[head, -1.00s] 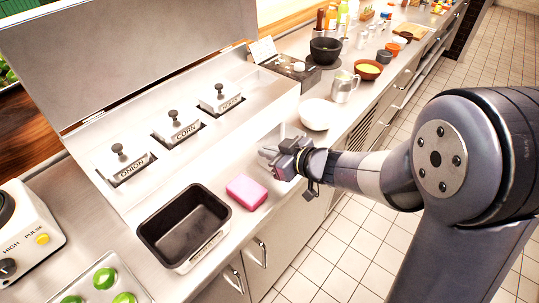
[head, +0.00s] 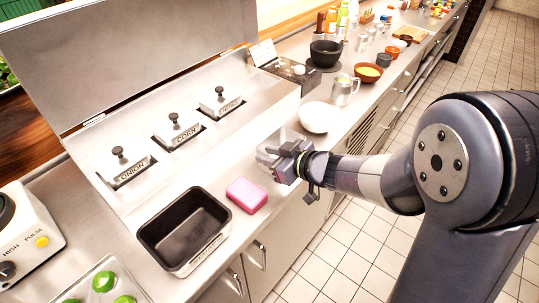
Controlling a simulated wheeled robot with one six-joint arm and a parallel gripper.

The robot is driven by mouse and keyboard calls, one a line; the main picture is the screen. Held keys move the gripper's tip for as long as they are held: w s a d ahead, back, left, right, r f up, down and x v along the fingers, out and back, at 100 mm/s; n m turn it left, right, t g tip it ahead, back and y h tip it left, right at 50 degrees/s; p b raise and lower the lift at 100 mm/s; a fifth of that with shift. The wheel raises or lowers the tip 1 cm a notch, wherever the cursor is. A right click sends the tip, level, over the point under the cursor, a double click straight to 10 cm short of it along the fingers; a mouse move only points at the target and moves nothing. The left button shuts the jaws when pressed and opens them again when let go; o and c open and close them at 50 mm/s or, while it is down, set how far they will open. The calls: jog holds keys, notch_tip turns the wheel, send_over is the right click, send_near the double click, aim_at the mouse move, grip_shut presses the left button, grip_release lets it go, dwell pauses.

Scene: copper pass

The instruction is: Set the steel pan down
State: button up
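My gripper (head: 268,158) is over the front of the counter, right of the pink block, with its fingers pointing left. Its fingertips are small and pale against the steel, so I cannot tell whether they are open or shut. A pale, box-like shape (head: 286,134) shows just behind the fingers. It may be the steel pan, but I cannot tell whether the gripper touches it. A rectangular pan (head: 222,222) with a dark inside and a label on its front sits level on the counter, left of the pink block and apart from my gripper.
The pink block (head: 246,194) lies between the dark pan and my gripper. A white bowl (head: 314,117) and metal pitcher (head: 344,92) stand beyond the gripper. Lidded bins, one labelled corn (head: 180,133), line the back. A tray of green items (head: 92,283) is front left.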

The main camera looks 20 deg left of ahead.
jog(key=p+v, duration=0.1)
jog(key=v, duration=1.1)
jog(key=shift+o, duration=0.3)
dwell(0.7)
